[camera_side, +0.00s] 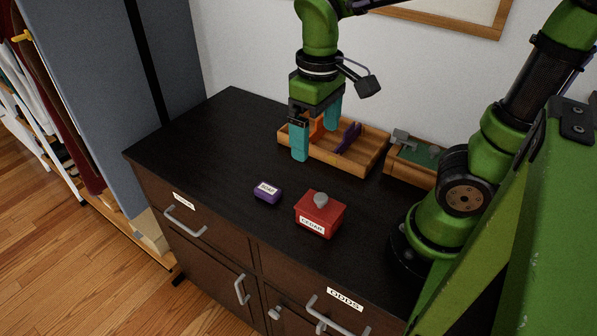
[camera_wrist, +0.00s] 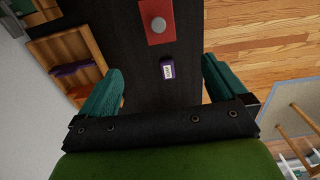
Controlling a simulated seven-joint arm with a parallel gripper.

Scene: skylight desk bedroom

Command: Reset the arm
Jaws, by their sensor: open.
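My gripper (camera_side: 316,136) has teal fingers and is open, with nothing between them. It hangs above the dark dresser top (camera_side: 226,116), in front of the left part of a wooden tray (camera_side: 365,160) in the side view. In the wrist view my gripper (camera_wrist: 158,90) shows its two fingers spread wide apart. A small purple labelled block (camera_side: 267,193) lies on the dresser top; it also shows in the wrist view (camera_wrist: 167,69), between and beyond the fingers. A red box (camera_side: 320,214) with a grey knob and a label stands to its right.
The wooden tray holds an orange piece and a purple piece (camera_side: 348,137). A second wooden box (camera_side: 410,165) with a green surface and grey piece stands right of it. Labelled drawers (camera_side: 190,219) are below. The dresser top's left part is clear.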

